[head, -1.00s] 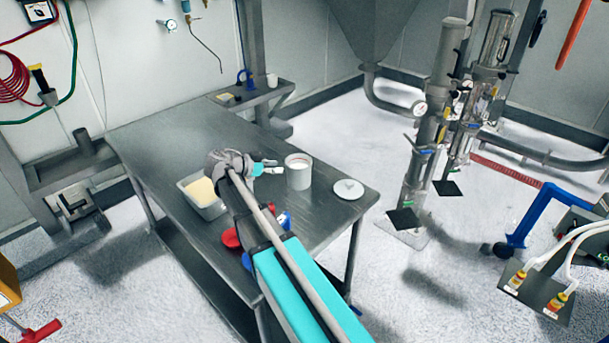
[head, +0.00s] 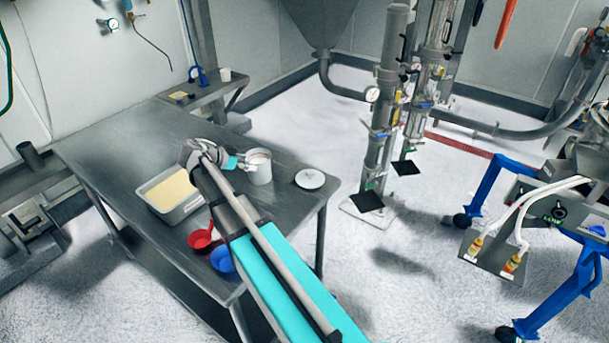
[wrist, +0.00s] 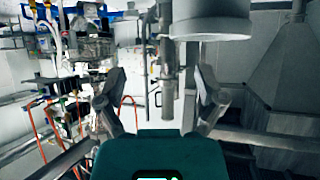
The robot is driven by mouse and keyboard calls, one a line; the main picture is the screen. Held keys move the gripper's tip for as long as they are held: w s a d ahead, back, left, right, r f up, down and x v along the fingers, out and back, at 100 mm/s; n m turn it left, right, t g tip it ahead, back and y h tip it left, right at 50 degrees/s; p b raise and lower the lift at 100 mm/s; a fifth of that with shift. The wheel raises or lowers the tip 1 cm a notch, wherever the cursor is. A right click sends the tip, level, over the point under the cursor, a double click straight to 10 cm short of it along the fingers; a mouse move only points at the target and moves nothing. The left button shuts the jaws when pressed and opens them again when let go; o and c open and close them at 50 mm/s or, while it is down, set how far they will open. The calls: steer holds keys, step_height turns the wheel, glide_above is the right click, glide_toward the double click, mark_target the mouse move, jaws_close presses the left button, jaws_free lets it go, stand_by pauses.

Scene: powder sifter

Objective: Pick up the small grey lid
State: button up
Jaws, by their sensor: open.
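The small grey lid (head: 310,179) lies flat near the right corner of the metal table (head: 118,163) in the head view. It is a pale disc with a small knob on top. I cannot make it out in the wrist view. My gripper (head: 243,163) is over the table, left of the lid, with a white pot (head: 259,172) between them. In the wrist view my gripper (wrist: 160,105) is open, with nothing visible between its fingers. The pot (wrist: 210,22) shows at the top edge there, cut off. I cannot tell if the gripper touches it.
A tray of pale yellow powder (head: 172,192) stands left of my arm. A red scoop (head: 202,238) and a blue scoop (head: 222,260) lie at the table's front. Beyond the table's right edge is open floor, then tall metal tubes (head: 378,140).

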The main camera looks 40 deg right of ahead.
steer(key=s+d+m+g+y+p, duration=0.25)
steer(key=d+y+p, duration=0.35)
steer(key=d, duration=0.6)
step_height(320, 180, up, 4)
steer(key=t+y+p, duration=0.3)
steer(key=y+p, duration=0.3)
steer(key=y, duration=0.1)
glide_above(310, 171)
steer(key=d, duration=0.2)
steer(key=shift+s+a+m, duration=0.15)
steer(key=shift+s+m, duration=0.3)
steer(key=shift+f, duration=0.1)
steer(key=f+b, duration=0.2)
steer(key=b, duration=0.1)
steer(key=f+b, duration=0.2)
steer(key=f, duration=0.1)
steer(key=a+f+b, duration=0.1)
steer(key=f+b, duration=0.2)
steer(key=shift+w+f+b, duration=0.15)
steer(key=shift+f+b, duration=0.05)
steer(key=shift+b, duration=0.15)
steer(key=shift+f, duration=0.1)
steer(key=f+b, duration=0.5)
steer(key=shift+w+a, duration=0.2)
steer(key=shift+a, duration=0.15)
